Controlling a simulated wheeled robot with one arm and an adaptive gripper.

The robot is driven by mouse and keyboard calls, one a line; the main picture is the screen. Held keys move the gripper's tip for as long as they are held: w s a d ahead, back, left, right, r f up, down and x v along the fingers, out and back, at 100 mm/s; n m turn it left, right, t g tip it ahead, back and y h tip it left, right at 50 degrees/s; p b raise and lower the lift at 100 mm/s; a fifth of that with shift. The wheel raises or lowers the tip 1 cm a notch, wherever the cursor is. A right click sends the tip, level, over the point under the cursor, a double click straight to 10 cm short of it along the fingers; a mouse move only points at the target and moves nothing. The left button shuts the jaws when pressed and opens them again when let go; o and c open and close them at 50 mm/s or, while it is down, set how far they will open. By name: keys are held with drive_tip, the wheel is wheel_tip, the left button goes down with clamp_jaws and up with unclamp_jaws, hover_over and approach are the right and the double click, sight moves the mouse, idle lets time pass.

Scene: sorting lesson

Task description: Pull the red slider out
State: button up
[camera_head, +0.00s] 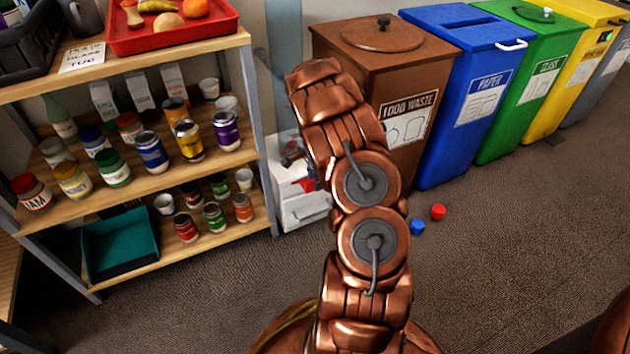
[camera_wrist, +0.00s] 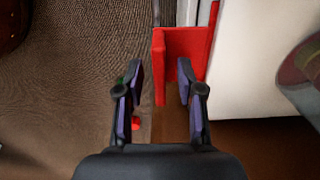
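The red slider (camera_wrist: 188,43) is a bent red plate at the top centre of the wrist view, against a white cabinet (camera_wrist: 245,75). One red flange drops down between my fingertips in the picture; I cannot tell whether it is between them in depth. My gripper (camera_wrist: 160,70) is open, with a finger either side of that flange and a visible gap on both sides. In the head view, a white unit (camera_head: 304,210) with a red part (camera_head: 308,184) stands between the shelf and the brown bin, partly hidden by my arm. My gripper is mostly hidden there.
A shelf (camera_head: 190,252) with jars and a teal tray (camera_head: 122,242) is left of the white unit. A brown bin (camera_head: 365,75), blue bin (camera_head: 440,130) and other bins stand right. Small blue (camera_head: 417,227) and red (camera_head: 438,211) pieces lie on otherwise clear floor.

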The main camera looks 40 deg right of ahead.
clamp_jaws()
idle(0.6)
